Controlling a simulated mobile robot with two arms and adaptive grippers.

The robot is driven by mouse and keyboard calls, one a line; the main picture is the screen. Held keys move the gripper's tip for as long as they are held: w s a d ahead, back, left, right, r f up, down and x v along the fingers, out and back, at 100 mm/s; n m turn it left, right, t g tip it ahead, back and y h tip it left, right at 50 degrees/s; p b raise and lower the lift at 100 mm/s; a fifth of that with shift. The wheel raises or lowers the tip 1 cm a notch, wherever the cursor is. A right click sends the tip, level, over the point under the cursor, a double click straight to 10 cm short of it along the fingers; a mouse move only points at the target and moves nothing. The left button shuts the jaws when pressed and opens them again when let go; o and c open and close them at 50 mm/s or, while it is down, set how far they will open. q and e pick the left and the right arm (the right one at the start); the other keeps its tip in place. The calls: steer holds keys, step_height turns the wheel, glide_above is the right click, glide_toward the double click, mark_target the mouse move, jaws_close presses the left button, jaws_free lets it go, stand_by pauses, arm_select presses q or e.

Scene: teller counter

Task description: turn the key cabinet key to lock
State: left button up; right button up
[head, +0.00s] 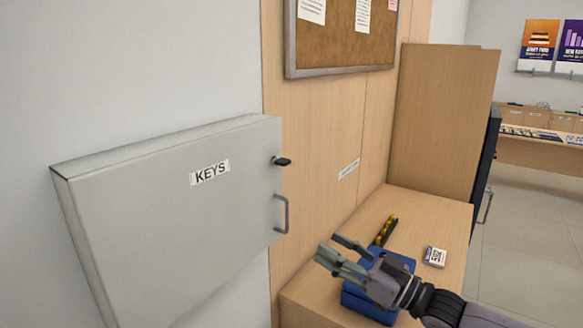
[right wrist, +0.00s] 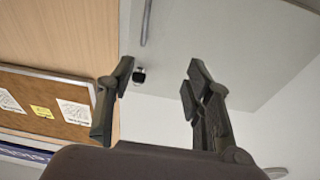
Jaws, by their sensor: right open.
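The grey key cabinet (head: 150,220), labelled KEYS, hangs on the wall at the left of the head view, its door closed. Its dark key (head: 282,161) sticks out near the door's right edge, above a bar handle (head: 281,213). My right gripper (head: 332,247) is open and empty, below and to the right of the key and apart from it. In the right wrist view, the key (right wrist: 139,76) appears between the open fingers (right wrist: 160,72), closer to the left one, with the cabinet behind. My left gripper is not in view.
A wooden counter (head: 430,208) lies below and right of the cabinet. It carries a blue box (head: 368,303) partly behind my right gripper, a dark strip with yellow pieces (head: 385,230) and a small white block (head: 435,256). A cork board (head: 340,40) hangs above.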

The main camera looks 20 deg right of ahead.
steer(key=t+y, duration=0.1)
glide_toward(287, 165)
steer(key=shift+n, duration=0.3)
steer(key=p+x, duration=0.2)
steer(key=x, duration=0.1)
steer(key=p+x, duration=0.2)
steer(key=x, duration=0.1)
steer(key=p+x, duration=0.3)
steer(key=shift+w+d+f, duration=0.15)
steer(key=shift+w+f, duration=0.05)
steer(key=shift+w, duration=0.2)
jaws_close()
steer(key=shift+y, duration=0.3)
